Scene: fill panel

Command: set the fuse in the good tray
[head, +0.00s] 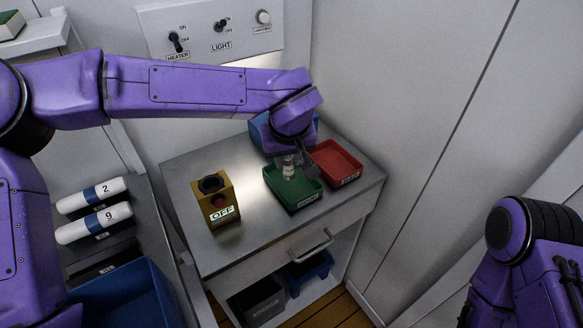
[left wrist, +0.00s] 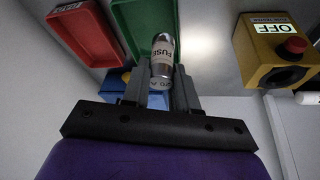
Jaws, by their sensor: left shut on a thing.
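The fuse (head: 289,168), a small pale cylinder with metal end caps, is held in my left gripper (head: 291,175). In the left wrist view the fuse (left wrist: 162,58) shows its FUSE lettering between the two grey fingers (left wrist: 160,85), which are shut on it. In the head view it appears over the green tray (head: 294,201); its exact height above the tray floor is unclear. A red tray (head: 337,162) stands right beside the green one; both have front labels too small to read. Only part of my right arm shows, not its gripper.
A yellow box (head: 217,198) with an OFF label and red button stands left of the trays. A blue container (head: 262,132) is behind, partly hidden by my arm. The steel tabletop (head: 190,250) is bare at the front left. White numbered cylinders (head: 93,195) lie at the left.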

